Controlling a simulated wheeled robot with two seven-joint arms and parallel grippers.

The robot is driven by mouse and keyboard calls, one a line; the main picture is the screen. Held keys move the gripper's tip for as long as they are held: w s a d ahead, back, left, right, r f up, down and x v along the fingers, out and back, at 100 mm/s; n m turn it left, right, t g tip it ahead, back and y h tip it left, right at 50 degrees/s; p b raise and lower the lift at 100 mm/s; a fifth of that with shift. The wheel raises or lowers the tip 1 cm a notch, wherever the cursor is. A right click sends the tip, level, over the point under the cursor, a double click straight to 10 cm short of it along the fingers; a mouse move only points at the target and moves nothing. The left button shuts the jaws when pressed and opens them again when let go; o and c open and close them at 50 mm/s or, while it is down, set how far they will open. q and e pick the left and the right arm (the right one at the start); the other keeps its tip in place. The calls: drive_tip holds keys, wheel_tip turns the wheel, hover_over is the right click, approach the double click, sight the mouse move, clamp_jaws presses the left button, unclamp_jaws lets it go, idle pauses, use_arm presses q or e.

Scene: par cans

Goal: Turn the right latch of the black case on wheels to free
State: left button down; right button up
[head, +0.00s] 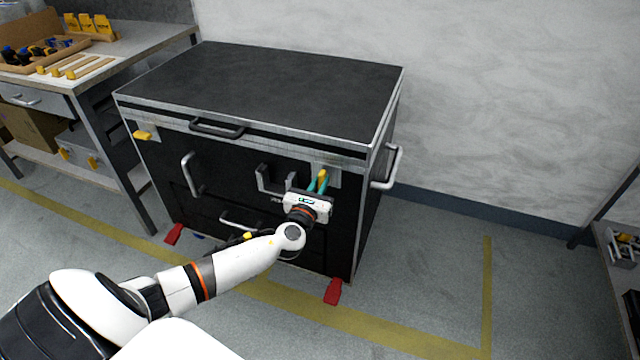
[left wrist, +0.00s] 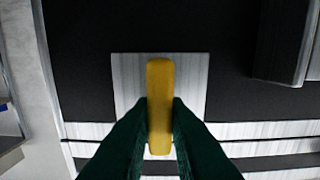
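The black case on wheels (head: 270,85) stands against the wall with its lid closed. Its right latch (head: 323,174) is a yellow handle on a bright metal plate, standing upright on the front face. My left gripper (head: 318,184) is at this latch, its green fingers reaching up to it. In the left wrist view the yellow handle (left wrist: 160,85) lies lengthwise between the fingertips (left wrist: 160,112), which touch both its sides. The left latch (head: 143,134) is a yellow handle lying about level. My right gripper is in neither view.
Red wheel wedges (head: 333,291) sit on the floor. A workbench (head: 130,45) stands left. Floor right of the case is clear.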

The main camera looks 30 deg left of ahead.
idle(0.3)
use_arm(q)
drive_tip(key=n+b, duration=0.1)
drive_tip(key=n, duration=0.1)
drive_tip(key=n+b, duration=0.2)
drive_tip(key=n, duration=0.1)
drive_tip(key=shift+s+a+f, duration=0.1)
drive_tip(key=shift+a+f, duration=0.05)
drive_tip(key=shift+f, duration=0.05)
drive_tip(key=shift+a+f+n+b, duration=0.1)
drive_tip(key=shift+n+b, duration=0.45)
drive_tip(key=shift+n, duration=2.6)
drive_tip(key=shift+a+f+n+b, duration=0.1)
drive_tip(key=shift+n+b, duration=0.4)
drive_tip(key=shift+n, duration=2.65)
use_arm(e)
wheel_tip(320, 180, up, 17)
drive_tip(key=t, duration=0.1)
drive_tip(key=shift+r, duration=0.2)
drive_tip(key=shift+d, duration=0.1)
use_arm(q)
drive_tip(key=shift+n, duration=0.3)
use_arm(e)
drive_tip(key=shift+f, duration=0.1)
use_arm(q)
drive_tip(key=c, duration=1.4)
unclamp_jaws()
